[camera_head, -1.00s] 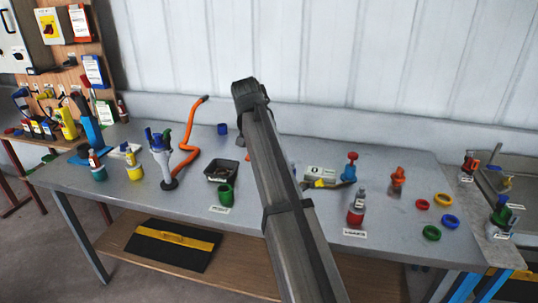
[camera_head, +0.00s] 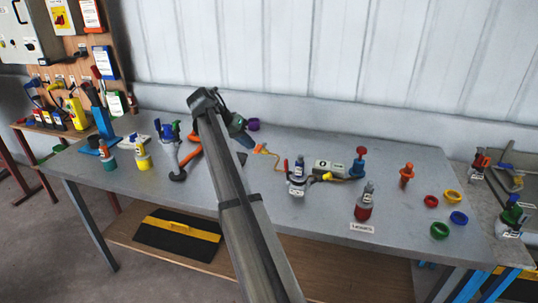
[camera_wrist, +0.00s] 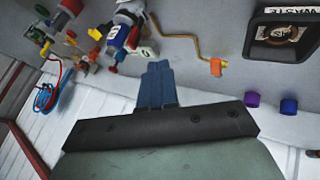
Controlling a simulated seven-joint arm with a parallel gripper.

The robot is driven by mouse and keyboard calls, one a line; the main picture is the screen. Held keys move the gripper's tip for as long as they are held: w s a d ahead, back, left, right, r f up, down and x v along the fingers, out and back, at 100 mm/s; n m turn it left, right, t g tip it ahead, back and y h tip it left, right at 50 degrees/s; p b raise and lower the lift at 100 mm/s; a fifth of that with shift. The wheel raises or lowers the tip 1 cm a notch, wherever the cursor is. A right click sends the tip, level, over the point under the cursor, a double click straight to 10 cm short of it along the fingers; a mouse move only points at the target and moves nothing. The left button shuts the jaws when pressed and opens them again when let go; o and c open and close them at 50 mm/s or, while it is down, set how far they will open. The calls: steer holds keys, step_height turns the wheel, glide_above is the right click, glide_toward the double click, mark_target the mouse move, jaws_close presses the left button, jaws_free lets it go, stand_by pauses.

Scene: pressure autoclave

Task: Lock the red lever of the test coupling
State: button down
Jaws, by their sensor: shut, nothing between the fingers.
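A small coupling with a white and blue body (camera_head: 297,178) stands right of my arm in the head view, with an upright red lever (camera_head: 286,166) on its left side. I take it as the test coupling. In the wrist view a similar blue, white and red fitting (camera_wrist: 121,36) shows at upper left, beyond my fingers. My gripper (camera_wrist: 158,66) has its blue fingers together and empty, apart from that fitting. I cannot tell whether the lever is locked.
A thin orange-yellow hose (camera_wrist: 193,40) with an orange end lies nearby. A black-rimmed tray (camera_wrist: 285,38) and purple and blue caps are at right in the wrist view. A red bottle (camera_head: 364,205) and coloured rings (camera_head: 439,230) stand on the right of the bench.

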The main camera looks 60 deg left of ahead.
steer(key=w+d+f, duration=0.3)
steer(key=w+f, duration=0.4)
steer(key=w, duration=0.2)
steer(key=shift+d, duration=0.25)
steer(key=shift+f, duration=0.1)
